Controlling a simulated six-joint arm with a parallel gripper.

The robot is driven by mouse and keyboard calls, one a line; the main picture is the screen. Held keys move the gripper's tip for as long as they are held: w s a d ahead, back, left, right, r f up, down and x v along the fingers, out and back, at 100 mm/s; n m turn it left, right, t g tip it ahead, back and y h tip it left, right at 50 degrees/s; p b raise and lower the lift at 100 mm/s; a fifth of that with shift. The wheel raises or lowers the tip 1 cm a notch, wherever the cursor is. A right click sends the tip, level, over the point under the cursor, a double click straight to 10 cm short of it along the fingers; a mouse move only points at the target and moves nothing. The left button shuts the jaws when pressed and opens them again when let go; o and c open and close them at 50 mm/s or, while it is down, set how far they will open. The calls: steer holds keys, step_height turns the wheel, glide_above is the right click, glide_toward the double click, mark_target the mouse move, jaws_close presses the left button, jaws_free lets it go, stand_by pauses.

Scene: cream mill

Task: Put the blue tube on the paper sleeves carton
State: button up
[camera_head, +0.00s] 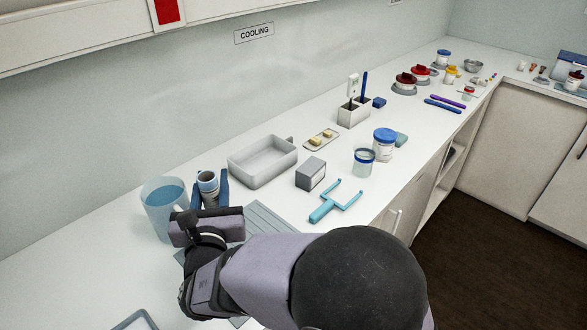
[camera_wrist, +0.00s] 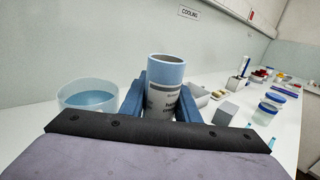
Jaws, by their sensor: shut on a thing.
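The blue tube (camera_wrist: 166,72), a cylinder with a light blue rim and a pale printed label, stands upright between the blue fingers of my gripper (camera_wrist: 161,101), which is shut on it. It also shows in the head view (camera_head: 208,183), just right of a beaker. My arm hides its lower part, so I cannot tell whether it touches the counter. A small grey box (camera_head: 311,173), probably the paper sleeves carton, stands on the counter to the right; it also shows in the wrist view (camera_wrist: 225,113). No label is readable on it. Its top looks bare.
A beaker of blue liquid (camera_head: 163,206) stands close left of the tube. A grey tray (camera_head: 262,162) lies behind, between tube and box. A turquoise fork-shaped tool (camera_head: 334,203) lies in front of the box. Jars (camera_head: 384,145) stand farther right. A ribbed grey mat (camera_head: 268,222) lies nearby.

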steer(key=w+d+r+m+h, duration=0.3)
steer(key=w+d+m+h, duration=0.2)
steer(key=w+d+h, duration=0.65)
step_height(320, 180, up, 2)
steer(key=m+g+h, duration=0.1)
steer(key=m+g, duration=0.2)
steer(key=m, duration=0.1)
glide_above(318, 159)
steer(key=shift+f+p, duration=1.4)
steer(key=shift+f, duration=3.5)
steer(key=shift+f, duration=0.2)
steer(key=o, duration=1)
steer(key=shift+a+r, duration=0.1)
steer(key=shift+r, duration=0.15)
steer(key=b+v, duration=0.3)
steer(key=v, duration=0.9)
